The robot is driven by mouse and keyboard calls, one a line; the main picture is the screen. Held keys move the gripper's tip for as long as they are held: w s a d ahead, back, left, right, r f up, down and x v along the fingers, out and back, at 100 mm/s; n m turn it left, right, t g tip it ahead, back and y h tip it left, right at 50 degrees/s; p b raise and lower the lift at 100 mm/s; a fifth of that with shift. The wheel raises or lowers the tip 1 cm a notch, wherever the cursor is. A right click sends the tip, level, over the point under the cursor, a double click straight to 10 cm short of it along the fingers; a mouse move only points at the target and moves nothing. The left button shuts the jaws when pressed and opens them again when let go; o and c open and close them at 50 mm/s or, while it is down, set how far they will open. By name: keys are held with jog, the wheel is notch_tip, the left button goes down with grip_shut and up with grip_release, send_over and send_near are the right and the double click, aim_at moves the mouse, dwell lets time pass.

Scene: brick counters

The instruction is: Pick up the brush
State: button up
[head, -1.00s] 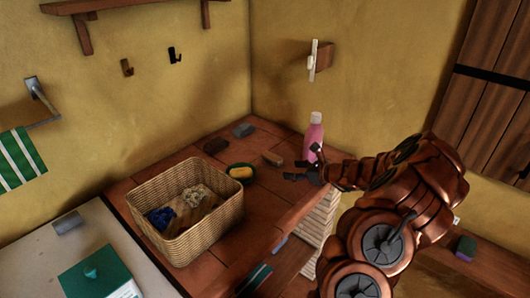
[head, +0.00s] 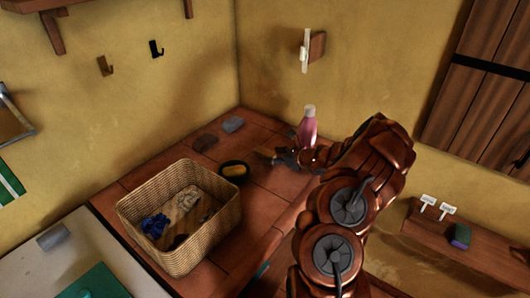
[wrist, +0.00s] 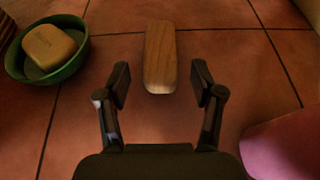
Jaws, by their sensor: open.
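The brush (wrist: 160,55) shows in the wrist view as a long wooden block with rounded ends, lying on the tiled counter. Its bristles are not visible. In the head view the brush (head: 266,153) lies right of the green soap bowl, partly hidden by my gripper (head: 282,158). In the wrist view my gripper (wrist: 160,82) is open and empty between its fingers except for the brush's near end, which lies between or just beyond the fingertips. There is a gap on both sides. I cannot tell the height of the fingers above the counter.
A green bowl with yellow soap (wrist: 48,48) stands left of the brush. A pink bottle (head: 307,128) stands close by on the right. A wicker basket (head: 190,240) with cloths is further left. Two dark and grey blocks (head: 232,125) lie at the back, near the walls.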

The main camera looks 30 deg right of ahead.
jog(key=shift+p+x, duration=0.35)
jog(key=shift+x, duration=1)
jog(key=c, duration=1.2)
jog(key=shift+c, duration=0.2)
